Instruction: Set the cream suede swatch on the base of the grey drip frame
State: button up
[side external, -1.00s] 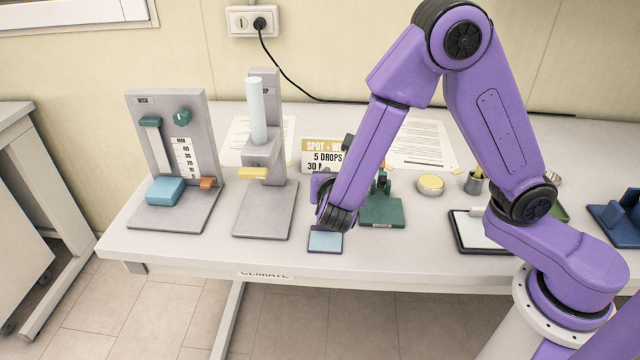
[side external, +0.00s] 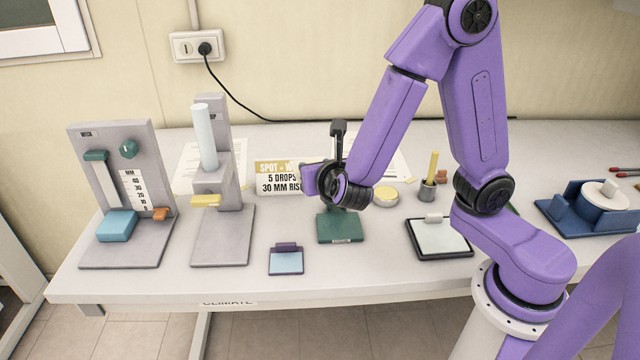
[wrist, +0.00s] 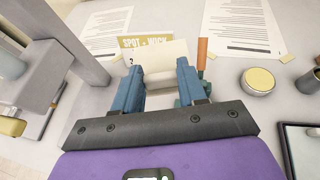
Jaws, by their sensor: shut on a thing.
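My gripper (wrist: 157,76) has its two blue fingers closed on a pale cream piece, seemingly the cream suede swatch (wrist: 163,58), in the wrist view. The swatch covers part of the sign behind it. In the side view my gripper (side external: 322,180) is above the table by the green stand (side external: 340,227), and my wrist hides its fingers and the swatch. The grey drip frame (side external: 222,235) stands to the left, with a pale blue tube and a yellow clip above its flat base. That base looks bare. My gripper is well to its right.
A grey wick frame (side external: 130,250) with a blue block stands left of the drip frame. A purple-edged blue pad (side external: 286,262) lies in front. The sign (side external: 278,177) stands behind. A round tin (side external: 386,196) and black-rimmed tray (side external: 440,238) are to the right.

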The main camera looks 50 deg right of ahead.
jog(key=w+d, duration=0.1)
jog(key=d+r+n+y, duration=0.1)
jog(key=shift+w+d+r+t, duration=0.15)
jog(key=shift+w+d+t, duration=0.25)
jog(key=shift+w+d+r+n+y, duration=0.2)
jog(key=shift+d+r+n+y, duration=0.2)
jog(key=shift+d+n+y, duration=0.15)
jog(key=shift+w+d+r+n+y, duration=0.15)
jog(key=shift+d+r+n+y, duration=0.3)
jog(key=shift+d+y, duration=0.1)
jog(key=shift+w+a+f+m+h, duration=0.1)
jog(key=shift+w+a+m+h, duration=0.3)
jog(key=shift+w+a, duration=0.4)
jog(key=a+f+m+g+h, duration=0.2)
jog(key=a+f+m+h, duration=0.15)
jog(key=a, duration=0.55)
jog(key=a+f+m+g+h, duration=0.3)
jog(key=a+m, duration=0.1)
jog(key=a, duration=0.4)
jog(key=w+a+f+n+t+y, duration=0.1)
jog(key=w+a+n+t, duration=0.1)
jog(key=w+a, duration=0.3)
jog(key=shift+w+a+f+n+y, duration=0.25)
jog(key=shift+w+a+n+y, duration=0.1)
jog(key=shift+w, duration=0.35)
send_over(220, 253)
jog(key=shift+f, duration=2.9)
jog(key=shift+f, duration=1)
